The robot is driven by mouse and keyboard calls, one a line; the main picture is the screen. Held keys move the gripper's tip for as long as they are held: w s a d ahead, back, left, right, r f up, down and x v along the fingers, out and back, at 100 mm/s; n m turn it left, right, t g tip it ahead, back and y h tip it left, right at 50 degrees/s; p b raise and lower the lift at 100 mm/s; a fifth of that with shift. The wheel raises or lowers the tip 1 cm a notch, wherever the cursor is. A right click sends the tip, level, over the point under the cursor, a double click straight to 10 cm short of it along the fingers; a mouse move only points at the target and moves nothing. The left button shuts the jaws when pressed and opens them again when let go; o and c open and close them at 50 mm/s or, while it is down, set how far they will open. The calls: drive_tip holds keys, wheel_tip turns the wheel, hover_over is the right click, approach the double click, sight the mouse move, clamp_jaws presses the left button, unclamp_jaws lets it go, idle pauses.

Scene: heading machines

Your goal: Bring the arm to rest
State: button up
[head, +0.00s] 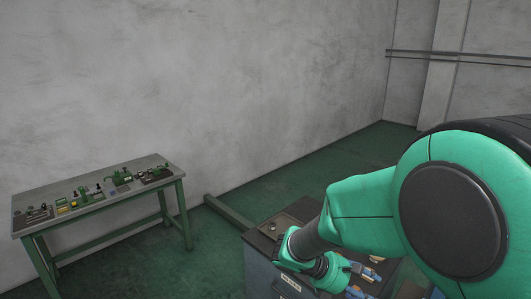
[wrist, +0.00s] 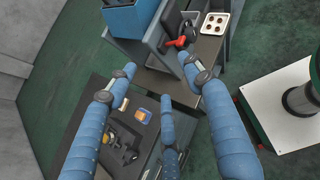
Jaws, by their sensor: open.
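My arm, green with dark joints, reaches in from the right in the head view and is bent down over a workbench (head: 257,243). In the wrist view my gripper (wrist: 158,78) shows blue segmented fingers spread well apart. Nothing is held between them. The fingers point over dark work surfaces, and I cannot tell the height above them.
A green-legged table (head: 150,165) with several small fixtures stands against the wall. The wrist view shows a blue bin (wrist: 130,18), a red-handled tool (wrist: 177,42), a pale holed tray (wrist: 215,24) and a small orange-and-blue item (wrist: 140,116). Green floor between table and bench is mostly clear.

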drive_tip(key=s+a+r+m+t+y+b, duration=0.1)
drive_tip(key=s+a+r+m+y, duration=0.1)
drive_tip(key=s+m, duration=0.4)
drive_tip(key=s+a+r+m+t+y+b, duration=0.2)
drive_tip(key=s+a+r+m+y, duration=0.1)
drive_tip(key=s+r+m+y, duration=0.2)
drive_tip(key=s+a+r+m+t+y+b, duration=0.2)
drive_tip(key=s+a+r+m+y, duration=0.1)
drive_tip(key=s+m, duration=0.6)
drive_tip(key=shift+s+r+y, duration=0.55)
drive_tip(key=shift+y, duration=0.05)
drive_tip(key=shift+f, duration=0.1)
